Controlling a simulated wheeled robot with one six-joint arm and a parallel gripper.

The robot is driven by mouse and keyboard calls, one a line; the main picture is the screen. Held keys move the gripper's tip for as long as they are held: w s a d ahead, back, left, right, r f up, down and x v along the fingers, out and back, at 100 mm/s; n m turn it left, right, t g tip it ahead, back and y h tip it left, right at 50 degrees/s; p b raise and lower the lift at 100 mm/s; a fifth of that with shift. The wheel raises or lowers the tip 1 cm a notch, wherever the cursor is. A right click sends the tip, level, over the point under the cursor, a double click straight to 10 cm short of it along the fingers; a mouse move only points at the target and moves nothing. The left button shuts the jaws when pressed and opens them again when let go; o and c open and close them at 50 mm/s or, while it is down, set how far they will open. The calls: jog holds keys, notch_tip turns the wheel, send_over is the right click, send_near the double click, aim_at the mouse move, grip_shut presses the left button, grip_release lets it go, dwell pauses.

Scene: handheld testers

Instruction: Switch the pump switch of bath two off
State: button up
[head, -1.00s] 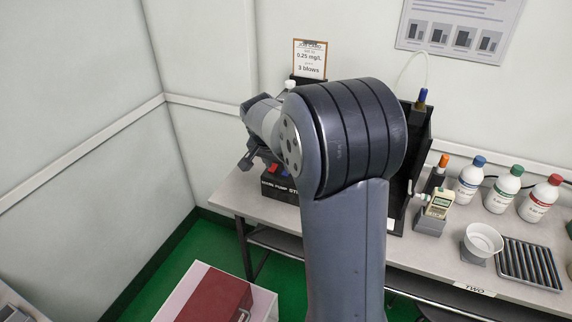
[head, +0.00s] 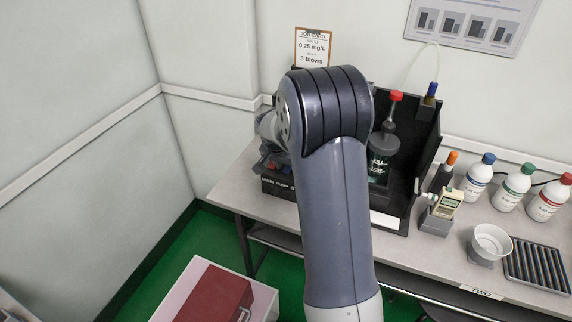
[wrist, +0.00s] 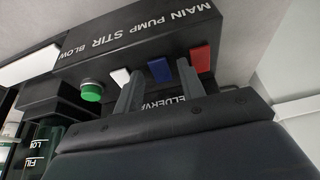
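Beside PUMP is a blue switch (wrist: 159,69). A red switch (wrist: 200,58) is beside MAIN, a white one (wrist: 121,76) beside STIR and a green button (wrist: 91,92) beside BLOW. My gripper (wrist: 160,66) is open, with its fingers either side of the blue switch and the white and red ones outside. I cannot tell whether it touches. In the head view the box (head: 277,187) is partly behind my arm. The blue switch's position is unclear.
A glass vessel with a red top (head: 382,165) stands in a black housing (head: 418,130) right of my arm. A handheld tester (head: 447,203), bottles (head: 478,178), a white bowl (head: 490,241) and a ribbed tray (head: 537,265) stand farther right. A label TWO (head: 481,293) is on the bench edge.

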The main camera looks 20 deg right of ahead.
grip_shut()
jog(key=p, duration=0.3)
jog(key=shift+w+d+r+g+y, duration=0.1)
jog(key=shift+d+r+g+y, duration=0.05)
jog(key=shift+r+g+y, duration=0.25)
jog(key=g+y+p, duration=0.1)
jog(key=p, duration=0.1)
jog(key=shift+w+d+p, duration=0.15)
jog(key=shift+w+p, duration=0.05)
jog(key=shift+p, duration=0.15)
jog(key=shift+f, duration=0.15)
jog(key=shift+o, duration=0.6)
grip_release()
